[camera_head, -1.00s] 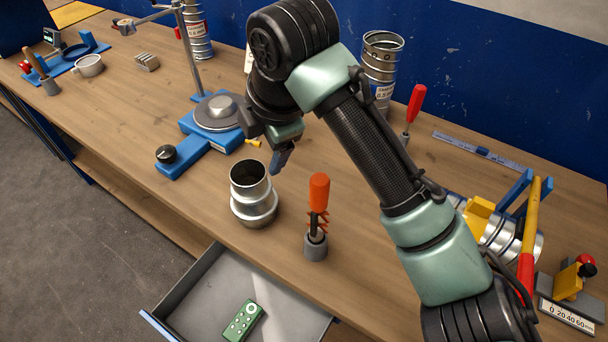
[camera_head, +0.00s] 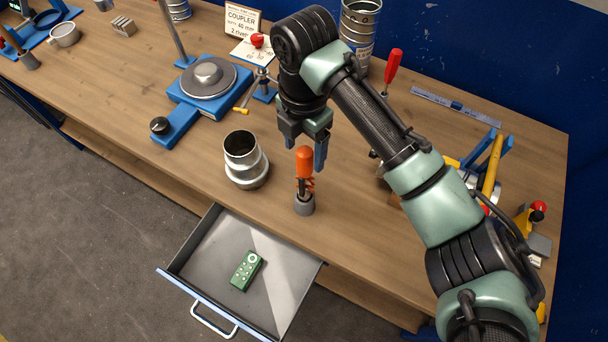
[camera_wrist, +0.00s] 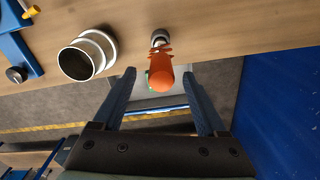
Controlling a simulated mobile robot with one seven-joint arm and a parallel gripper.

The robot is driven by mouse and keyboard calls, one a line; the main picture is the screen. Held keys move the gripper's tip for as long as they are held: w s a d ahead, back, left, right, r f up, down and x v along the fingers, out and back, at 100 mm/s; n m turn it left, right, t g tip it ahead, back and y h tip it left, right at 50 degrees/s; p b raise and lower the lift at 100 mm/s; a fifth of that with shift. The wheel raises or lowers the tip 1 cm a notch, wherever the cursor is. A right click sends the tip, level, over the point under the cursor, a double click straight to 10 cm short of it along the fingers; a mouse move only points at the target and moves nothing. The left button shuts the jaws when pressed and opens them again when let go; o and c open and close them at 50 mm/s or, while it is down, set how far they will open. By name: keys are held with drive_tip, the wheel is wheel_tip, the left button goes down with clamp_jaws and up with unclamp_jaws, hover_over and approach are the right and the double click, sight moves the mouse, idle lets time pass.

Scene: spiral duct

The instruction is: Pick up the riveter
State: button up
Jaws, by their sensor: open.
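No tool here is labelled as the riveter, so I cannot be sure which it is. An orange-handled tool (camera_head: 304,163) with a dark shaft and jagged orange pieces stands upright in a grey round holder (camera_head: 304,204) near the bench's front edge. My gripper (camera_head: 306,150) points down, open and empty, at the top of this handle. In the wrist view the orange handle (camera_wrist: 160,82) shows between my spread fingers (camera_wrist: 159,74); I cannot tell how far it is below them. Another tool (camera_head: 249,90) with grey arms and a yellow tip is at a blue stand behind my gripper.
A metal duct coupler (camera_head: 245,162) stands just left of the orange tool. An open drawer (camera_head: 205,255) with a green device (camera_head: 246,270) juts out below. A blue-based turntable (camera_head: 208,80) is at left. A red-handled tool (camera_head: 393,70) stands behind the arm.

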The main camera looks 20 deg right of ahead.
sight(304, 166)
drive_tip(key=shift+s+a+f+p, duration=0.1)
drive_tip(key=shift+f+p, duration=0.55)
drive_tip(key=shift+f, duration=0.75)
drive_tip(key=shift+s+f+p, duration=0.1)
drive_tip(key=shift+f+p, duration=0.55)
drive_tip(key=shift+f, duration=0.75)
drive_tip(key=shift+c, duration=0.3)
drive_tip(key=shift+w+r, duration=0.1)
clamp_jaws()
